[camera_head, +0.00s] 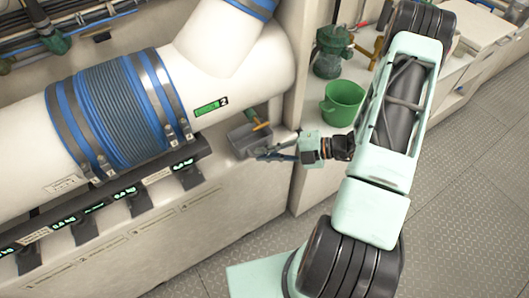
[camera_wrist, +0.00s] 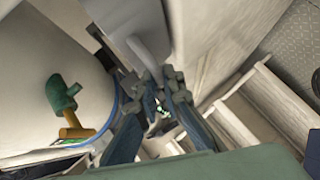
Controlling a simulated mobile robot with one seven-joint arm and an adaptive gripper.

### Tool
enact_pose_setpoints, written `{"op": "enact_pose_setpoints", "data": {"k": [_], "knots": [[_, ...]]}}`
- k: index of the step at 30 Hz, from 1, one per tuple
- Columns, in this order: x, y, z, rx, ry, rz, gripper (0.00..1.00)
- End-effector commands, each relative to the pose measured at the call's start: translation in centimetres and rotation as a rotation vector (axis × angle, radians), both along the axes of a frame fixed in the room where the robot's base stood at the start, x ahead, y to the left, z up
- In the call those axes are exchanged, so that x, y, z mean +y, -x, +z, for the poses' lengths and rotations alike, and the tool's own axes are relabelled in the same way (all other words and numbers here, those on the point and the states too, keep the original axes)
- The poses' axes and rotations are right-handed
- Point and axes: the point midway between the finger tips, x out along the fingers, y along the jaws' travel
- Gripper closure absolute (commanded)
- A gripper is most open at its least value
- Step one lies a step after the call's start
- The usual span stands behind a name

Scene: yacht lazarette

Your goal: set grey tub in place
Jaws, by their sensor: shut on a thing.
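The grey tub (camera_head: 243,140) is a small open box at the right end of the white ledge, below the large white pipe. My gripper (camera_head: 266,154) reaches it from the right and is shut on its near right side. In the wrist view the tub (camera_wrist: 151,28) is a grey wall at the top, and my gripper's fingertips (camera_wrist: 166,80) meet at its lower edge. The tub's inside is mostly hidden, and I cannot tell whether its bottom touches the ledge.
A brass and green valve (camera_wrist: 70,115) is close to the tub, under the pipe (camera_head: 240,70). A green bucket (camera_head: 342,103) and a dark green strainer (camera_head: 331,52) stand on the counter to the right. The grey floor (camera_head: 460,180) at the right is open.

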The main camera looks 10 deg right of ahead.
Motion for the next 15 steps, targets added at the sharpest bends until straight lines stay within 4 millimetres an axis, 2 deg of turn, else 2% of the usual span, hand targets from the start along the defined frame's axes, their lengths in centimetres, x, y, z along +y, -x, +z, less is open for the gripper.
{"op": "enact_pose_setpoints", "data": {"k": [13, 14, 15], "knots": [[0.01, -0.02, -0.45, 0.000, -0.001, 0.000, 1.00], [0.01, -0.01, -0.40, -0.001, 0.000, 0.000, 0.90], [0.00, -0.01, -0.36, -0.001, 0.000, 0.000, 0.86]]}}
